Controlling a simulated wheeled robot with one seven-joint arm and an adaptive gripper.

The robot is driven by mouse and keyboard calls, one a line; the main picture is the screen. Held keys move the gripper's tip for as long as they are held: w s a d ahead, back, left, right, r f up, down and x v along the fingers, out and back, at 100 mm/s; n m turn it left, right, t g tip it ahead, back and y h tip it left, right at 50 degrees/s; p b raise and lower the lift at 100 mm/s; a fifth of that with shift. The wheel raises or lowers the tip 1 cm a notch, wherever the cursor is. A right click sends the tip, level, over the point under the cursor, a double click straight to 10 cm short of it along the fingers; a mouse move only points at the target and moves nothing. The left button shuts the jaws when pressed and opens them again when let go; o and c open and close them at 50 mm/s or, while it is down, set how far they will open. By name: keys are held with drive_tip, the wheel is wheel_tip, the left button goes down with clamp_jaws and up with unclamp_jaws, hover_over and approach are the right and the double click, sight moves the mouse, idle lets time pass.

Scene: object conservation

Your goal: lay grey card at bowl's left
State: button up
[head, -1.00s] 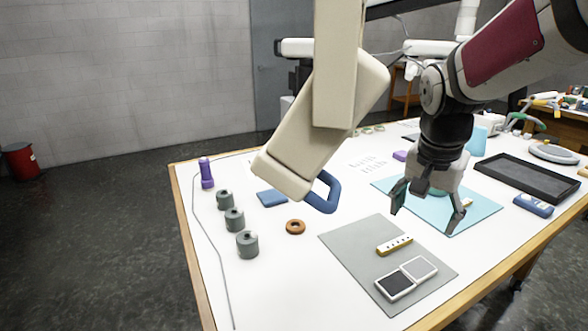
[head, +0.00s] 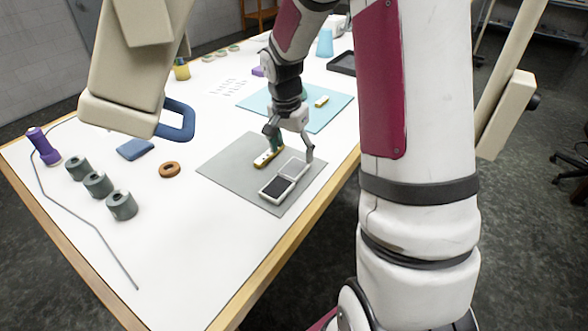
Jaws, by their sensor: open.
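A flat two-panel card, one panel dark (head: 277,188) and one light grey (head: 293,168), lies on the grey mat (head: 225,160); I take it for the grey card. My gripper (head: 291,150) is open and points down over the mat. Its fingers are on either side of the card's light end, low and close to it; I cannot tell if they touch. A cream bar with dark dots (head: 268,157) lies by the left finger. A small teal rounded shape (head: 304,93), perhaps the bowl, shows on the light-blue mat (head: 333,110), mostly hidden behind my gripper's wrist.
A cream block (head: 321,101) lies on the light-blue mat. An orange-brown ring (head: 169,169), a blue pad (head: 135,149), several grey weights (head: 121,204) and a purple bottle (head: 43,146) stand left.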

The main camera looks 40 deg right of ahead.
sight(294, 167)
drive_tip(key=shift+w+d+f+p, duration=0.1)
drive_tip(key=shift+f+p, duration=0.1)
drive_tip(key=shift+f, duration=1.2)
drive_tip(key=shift+w+d+f+p, duration=0.1)
drive_tip(key=shift+f+p, duration=0.1)
drive_tip(key=shift+f, duration=1.15)
drive_tip(key=c, duration=1.3)
drive_tip(key=shift+r, duration=0.1)
drive_tip(key=shift+r, duration=0.6)
wheel_tip(294, 167, up, 2)
drive_tip(key=shift+r+b, duration=0.1)
drive_tip(key=shift+b, duration=0.25)
drive_tip(key=s+a+r, duration=0.1)
drive_tip(key=s+a, duration=0.3)
drive_tip(key=s, duration=1.1)
drive_tip(key=shift+s+a+r+b, duration=0.15)
drive_tip(key=shift+s+r+b, duration=0.1)
drive_tip(key=shift+b, duration=0.15)
